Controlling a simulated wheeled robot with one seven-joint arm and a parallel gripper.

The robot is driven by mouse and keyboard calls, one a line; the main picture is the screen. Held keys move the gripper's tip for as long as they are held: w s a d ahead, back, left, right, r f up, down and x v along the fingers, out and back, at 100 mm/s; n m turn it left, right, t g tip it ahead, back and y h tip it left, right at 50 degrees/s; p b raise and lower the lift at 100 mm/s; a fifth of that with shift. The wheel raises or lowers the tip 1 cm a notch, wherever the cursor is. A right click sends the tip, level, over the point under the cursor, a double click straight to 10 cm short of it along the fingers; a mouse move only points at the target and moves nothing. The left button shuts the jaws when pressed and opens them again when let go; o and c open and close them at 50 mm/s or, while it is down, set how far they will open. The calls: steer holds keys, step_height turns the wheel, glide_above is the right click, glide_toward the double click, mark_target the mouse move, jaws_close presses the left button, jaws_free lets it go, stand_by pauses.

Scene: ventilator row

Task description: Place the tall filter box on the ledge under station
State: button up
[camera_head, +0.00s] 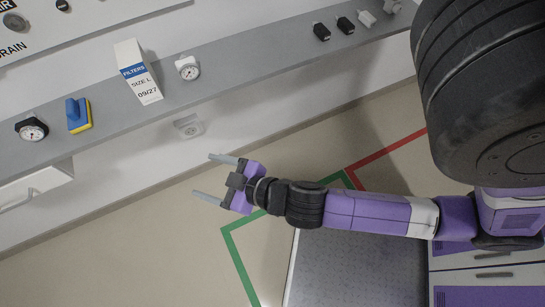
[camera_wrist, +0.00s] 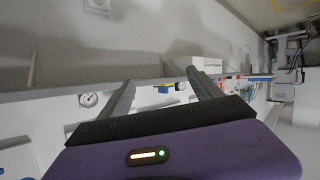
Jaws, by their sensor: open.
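The tall filter box (camera_head: 138,72) is white with a blue band and reads "FILTERS", "SIZE L" and "09/27". In the head view it stands on the long grey ledge (camera_head: 240,65), between a blue-and-yellow block and a gauge. My gripper (camera_head: 208,176) is open and empty, out in front of the ledge and apart from the box, its fingers pointing left. In the wrist view, my gripper (camera_wrist: 159,78) shows its two fingers spread, with the ledge (camera_wrist: 60,82) across the picture. I cannot make out the box there; a finger may hide it.
On the ledge are the blue-and-yellow block (camera_head: 78,114), a left gauge (camera_head: 32,129), a second gauge (camera_head: 187,67), and black plugs (camera_head: 333,28) at the right. A labelled panel (camera_head: 75,22) is above. A white fixture (camera_head: 35,187) sticks out below. Bare ledge lies right of the second gauge.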

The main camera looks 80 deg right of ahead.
steer(key=s+a+r+y, duration=0.1)
steer(key=s+a+r, duration=0.1)
steer(key=s+r, duration=0.3)
steer(key=s+a+r+t+y, duration=0.1)
steer(key=s+r, duration=0.4)
steer(key=s, duration=0.5)
steer(key=shift+s+a+r+t+y, duration=0.2)
steer(key=shift+s+a+t+y, duration=0.15)
steer(key=shift+a, duration=0.4)
steer(key=shift+r+p, duration=0.65)
steer(key=shift+p, duration=0.05)
